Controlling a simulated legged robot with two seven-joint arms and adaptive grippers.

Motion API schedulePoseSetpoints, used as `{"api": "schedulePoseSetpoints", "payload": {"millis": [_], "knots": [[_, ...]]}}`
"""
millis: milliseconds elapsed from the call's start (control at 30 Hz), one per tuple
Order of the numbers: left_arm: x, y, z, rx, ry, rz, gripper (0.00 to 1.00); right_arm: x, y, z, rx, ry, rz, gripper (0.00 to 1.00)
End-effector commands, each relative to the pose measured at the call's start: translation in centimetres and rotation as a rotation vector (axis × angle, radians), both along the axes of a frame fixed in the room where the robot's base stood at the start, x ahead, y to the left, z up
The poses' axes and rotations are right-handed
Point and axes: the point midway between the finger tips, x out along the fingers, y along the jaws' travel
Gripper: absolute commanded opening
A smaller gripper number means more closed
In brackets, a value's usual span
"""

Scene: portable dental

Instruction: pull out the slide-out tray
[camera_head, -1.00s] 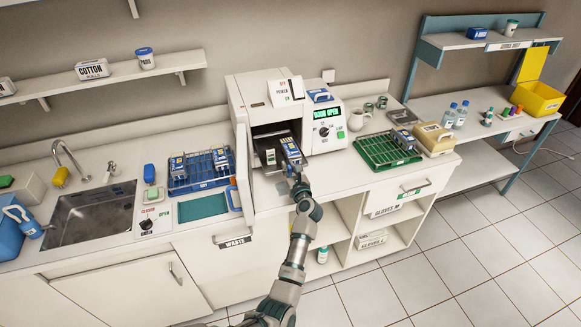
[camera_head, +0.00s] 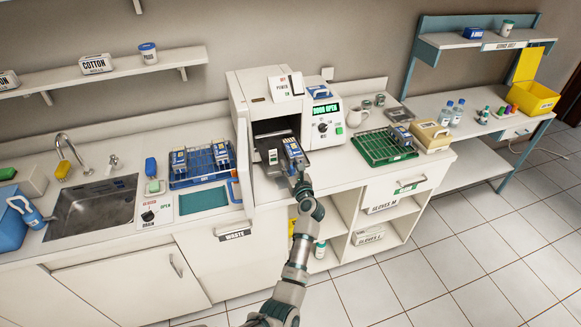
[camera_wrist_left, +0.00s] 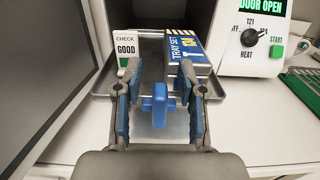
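The slide-out tray (camera_wrist_left: 102,88) is a grey metal tray standing partly out of the open white sterilizer (camera_head: 243,98). It carries a blue-and-white TRAY SET box (camera_wrist_left: 186,48) and a white CHECK GOOD card (camera_wrist_left: 127,46). A blue handle (camera_wrist_left: 160,104) is at the tray's front. My left gripper (camera_head: 301,186) is at the tray's front edge. Exact finger contact is hard to see. My right gripper is not in view.
The sterilizer's open door (camera_head: 243,165) stands left of the tray. A blue rack (camera_head: 200,178) and sink (camera_head: 92,210) lie further left. A green rack (camera_head: 372,152), a white mug (camera_head: 358,118) and a beige box (camera_head: 431,136) stand right. Floor in front is clear.

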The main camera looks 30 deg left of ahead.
Motion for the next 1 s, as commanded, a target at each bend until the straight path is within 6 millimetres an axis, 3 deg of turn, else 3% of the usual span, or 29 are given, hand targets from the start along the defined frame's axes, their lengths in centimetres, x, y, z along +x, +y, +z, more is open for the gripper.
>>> {"api": "schedulePoseSetpoints", "payload": {"millis": [267, 700, 1000], "knots": [[-0.3, -0.3, -0.6, -0.006, 0.007, 0.001, 0.4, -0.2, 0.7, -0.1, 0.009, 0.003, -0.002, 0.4], [-4.5, -5.3, -0.5, -0.004, 0.005, 0.0, 0.4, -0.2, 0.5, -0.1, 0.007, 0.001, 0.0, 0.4], [-4.8, -5.7, -0.5, -0.003, 0.004, 0.0, 0.4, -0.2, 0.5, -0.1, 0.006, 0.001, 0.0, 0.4]]}}
